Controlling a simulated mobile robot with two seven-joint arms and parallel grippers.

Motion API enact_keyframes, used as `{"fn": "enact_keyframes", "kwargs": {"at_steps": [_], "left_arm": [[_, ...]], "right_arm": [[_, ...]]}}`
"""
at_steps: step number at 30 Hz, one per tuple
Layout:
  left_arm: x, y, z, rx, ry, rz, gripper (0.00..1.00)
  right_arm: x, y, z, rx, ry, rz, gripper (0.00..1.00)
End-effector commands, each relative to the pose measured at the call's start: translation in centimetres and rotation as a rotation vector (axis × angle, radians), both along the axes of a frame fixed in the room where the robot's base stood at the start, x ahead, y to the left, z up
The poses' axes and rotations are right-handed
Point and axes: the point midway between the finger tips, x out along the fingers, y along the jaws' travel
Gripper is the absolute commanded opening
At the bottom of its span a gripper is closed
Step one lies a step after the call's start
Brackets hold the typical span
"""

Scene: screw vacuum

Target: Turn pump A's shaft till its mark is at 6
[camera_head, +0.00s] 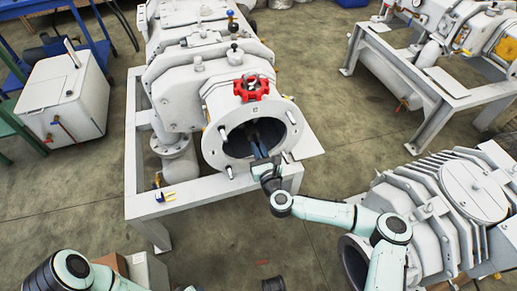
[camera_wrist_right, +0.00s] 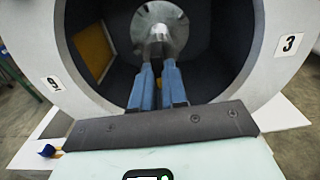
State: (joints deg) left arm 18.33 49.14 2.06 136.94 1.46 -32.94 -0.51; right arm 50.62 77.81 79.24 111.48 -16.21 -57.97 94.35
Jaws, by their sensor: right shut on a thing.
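The pump in the middle of the head view has a round flange (camera_head: 285,111) with a dark open bore. My right gripper (camera_head: 258,141) reaches into this bore from the front. In the wrist view its blue fingers (camera_wrist_right: 158,68) are close together on the end of the metal shaft (camera_wrist_right: 160,35), in front of a pale round disc. A 3 label (camera_wrist_right: 289,43) is on the right of the flange, and another label (camera_wrist_right: 52,84), probably a 9, is on the left. I cannot make out the shaft's mark.
The pump rests on a grey frame (camera_head: 200,194). A finned machine (camera_head: 450,205) stands at the right, close to my right arm. A white cabinet (camera_head: 65,95) stands at the left.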

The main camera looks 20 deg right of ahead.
Motion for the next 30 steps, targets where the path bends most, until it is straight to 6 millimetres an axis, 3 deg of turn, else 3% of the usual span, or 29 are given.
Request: {"fn": "enact_keyframes", "kwargs": {"at_steps": [8, 9, 10, 11, 22, 26, 30], "left_arm": [[0.0, 0.0, 0.0, 0.0, -0.001, 0.0, 0.43], [0.0, 0.0, 0.0, 0.0, -0.001, 0.0, 0.43], [0.0, 0.0, 0.0, 0.0, -0.001, 0.0, 0.43], [0.0, 0.0, 0.0, 0.0, 0.0, 0.0, 0.43], [-0.1, -0.1, 0.2, -0.001, 0.003, -0.002, 0.43], [-0.7, -0.4, 0.7, -0.009, 0.017, -0.007, 0.43], [-1.6, -0.9, 1.3, -0.022, 0.042, -0.018, 0.43]], "right_arm": [[0.0, 0.0, 0.1, 0.001, -0.001, 0.0, 0.0], [0.0, 0.0, 0.1, 0.001, -0.001, 0.001, 0.26], [0.0, 0.0, 0.1, 0.001, -0.001, 0.0, 0.35], [0.0, 0.0, 0.1, 0.001, -0.001, 0.0, 0.38], [-0.6, 0.0, 0.0, 0.0, 0.001, 0.001, 0.38], [-2.5, -0.1, 0.1, 0.001, 0.002, 0.001, 0.38], [-5.7, -0.2, 0.1, 0.002, 0.003, 0.001, 0.38]]}}
